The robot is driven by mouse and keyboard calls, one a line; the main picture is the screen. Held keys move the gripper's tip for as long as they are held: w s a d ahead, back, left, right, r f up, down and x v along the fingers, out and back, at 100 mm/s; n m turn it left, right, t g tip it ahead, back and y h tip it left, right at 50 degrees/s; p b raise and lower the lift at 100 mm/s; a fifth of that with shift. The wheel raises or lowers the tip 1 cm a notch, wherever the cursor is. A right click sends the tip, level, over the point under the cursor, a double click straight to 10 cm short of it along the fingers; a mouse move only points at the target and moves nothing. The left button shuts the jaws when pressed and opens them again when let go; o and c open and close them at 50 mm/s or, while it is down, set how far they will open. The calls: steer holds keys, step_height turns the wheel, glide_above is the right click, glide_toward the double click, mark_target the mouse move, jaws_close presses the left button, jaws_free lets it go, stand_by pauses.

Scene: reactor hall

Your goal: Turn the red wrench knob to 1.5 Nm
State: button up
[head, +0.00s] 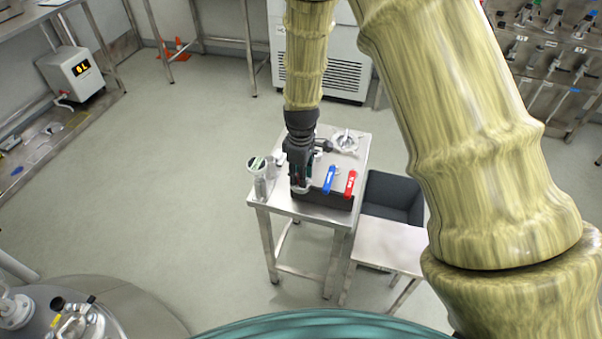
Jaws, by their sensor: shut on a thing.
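The red wrench (350,183) stands at the right end of a dark holder (338,202) on a small steel table. Its knob and scale are too small to read. A blue wrench (329,179) stands to its left in the same holder. My gripper (300,182) points down over the holder's left end, left of the blue wrench and apart from the red one. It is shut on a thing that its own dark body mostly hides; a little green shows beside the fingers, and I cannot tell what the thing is.
A clear container (258,164) stands at the left of the table (284,206), and a round metal item (345,141) at the back. A dark bin (391,196) and a lower steel table (388,245) adjoin on the right. The floor to the left is clear.

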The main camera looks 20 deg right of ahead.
steer(key=m+p, duration=0.1)
steer(key=m, duration=0.4)
steer(key=shift+m, duration=0.4)
steer(key=m+p, duration=0.1)
steer(key=m, duration=0.3)
steer(key=shift+m, duration=0.4)
steer(key=o, duration=1.1)
steer(key=shift+c, duration=0.2)
step_height(320, 180, up, 12)
stand_by(0.4)
